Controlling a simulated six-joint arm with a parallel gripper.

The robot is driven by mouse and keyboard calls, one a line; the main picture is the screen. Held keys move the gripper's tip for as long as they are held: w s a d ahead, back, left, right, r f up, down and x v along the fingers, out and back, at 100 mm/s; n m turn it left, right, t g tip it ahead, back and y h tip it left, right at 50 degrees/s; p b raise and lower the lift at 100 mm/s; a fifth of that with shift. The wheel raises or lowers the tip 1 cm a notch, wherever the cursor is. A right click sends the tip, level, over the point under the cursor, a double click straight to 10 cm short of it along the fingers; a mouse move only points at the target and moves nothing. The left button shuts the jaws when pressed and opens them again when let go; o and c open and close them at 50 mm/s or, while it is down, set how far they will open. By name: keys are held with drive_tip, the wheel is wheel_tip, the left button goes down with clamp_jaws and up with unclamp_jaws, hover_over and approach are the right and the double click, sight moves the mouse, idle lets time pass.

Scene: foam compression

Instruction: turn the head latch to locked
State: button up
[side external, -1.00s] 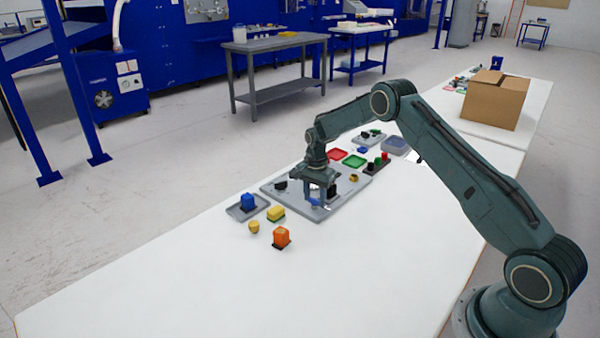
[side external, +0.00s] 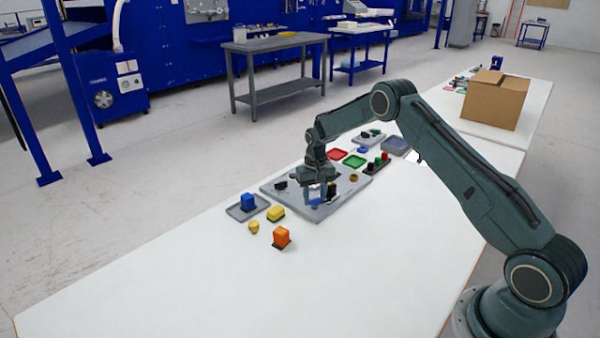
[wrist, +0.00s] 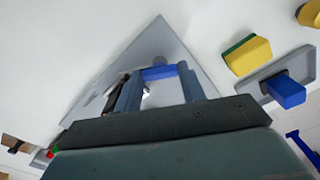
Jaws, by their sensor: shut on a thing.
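My gripper (wrist: 158,90) is low over the grey base plate (side external: 280,194), pointing down. Its two fingers are closed around a blue bar (wrist: 160,72), which I take to be the head latch. A black part stands close beside the fingers, partly hidden behind one in the wrist view (wrist: 117,86). My gripper's body hides much of the plate. The latch's markings cannot be read.
A blue block (side external: 248,202) stands on a grey tray (side external: 236,211).

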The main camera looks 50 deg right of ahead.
sight(315, 199)
drive_tip(key=n, duration=0.5)
drive_tip(key=shift+n, duration=0.4)
drive_tip(key=o, duration=1)
wheel_tip(315, 199, up, 14)
drive_tip(key=shift+f, duration=0.1)
idle(0.4)
